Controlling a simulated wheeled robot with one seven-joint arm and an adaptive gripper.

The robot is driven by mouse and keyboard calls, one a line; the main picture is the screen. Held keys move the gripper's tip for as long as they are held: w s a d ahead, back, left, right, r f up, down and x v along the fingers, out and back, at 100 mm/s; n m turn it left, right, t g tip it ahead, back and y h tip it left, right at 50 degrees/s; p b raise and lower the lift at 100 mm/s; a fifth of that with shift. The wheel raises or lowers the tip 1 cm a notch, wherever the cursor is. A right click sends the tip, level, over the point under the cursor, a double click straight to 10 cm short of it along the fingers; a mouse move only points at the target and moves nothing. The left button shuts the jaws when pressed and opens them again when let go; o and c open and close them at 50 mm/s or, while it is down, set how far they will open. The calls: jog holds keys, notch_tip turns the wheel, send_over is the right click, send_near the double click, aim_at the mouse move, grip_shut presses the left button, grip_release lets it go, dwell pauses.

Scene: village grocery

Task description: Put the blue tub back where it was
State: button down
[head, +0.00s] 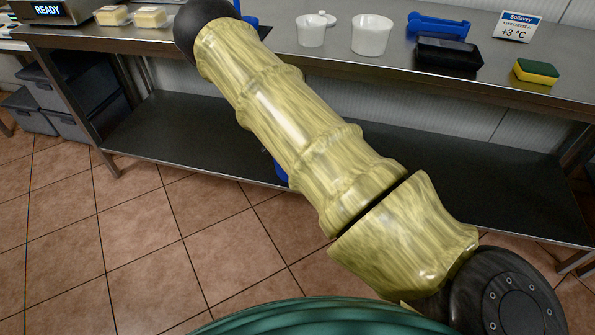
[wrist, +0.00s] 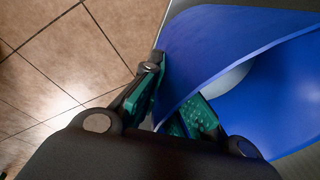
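The blue tub fills the right of the wrist view (wrist: 225,42), with its curved wall and rim close to the camera. My gripper (wrist: 172,108) has one green-padded finger on each side of the tub's wall, and it looks shut on that wall. In the head view, my upper arm hides the gripper and most of what is behind it. A small blue patch (head: 281,172) shows beside the arm at the lower shelf's front edge; it is probably part of the tub.
The steel counter (head: 320,62) holds two white tubs, a black tray (head: 448,55), a blue item (head: 437,25), a sponge (head: 536,71) and a +3 °C sign (head: 517,27). The lower shelf (head: 480,190) looks bare where visible. Grey crates (head: 75,95) stand left. Tiled floor is clear.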

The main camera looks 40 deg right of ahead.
jog(key=shift+w+f+b, duration=0.5)
jog(key=shift+w+f, duration=1.25)
jog(key=shift+f, duration=0.15)
jog(key=c, duration=1.6)
grip_release()
jog(key=shift+s, duration=0.1)
jog(key=shift+c, duration=0.2)
jog(key=shift+a, duration=0.1)
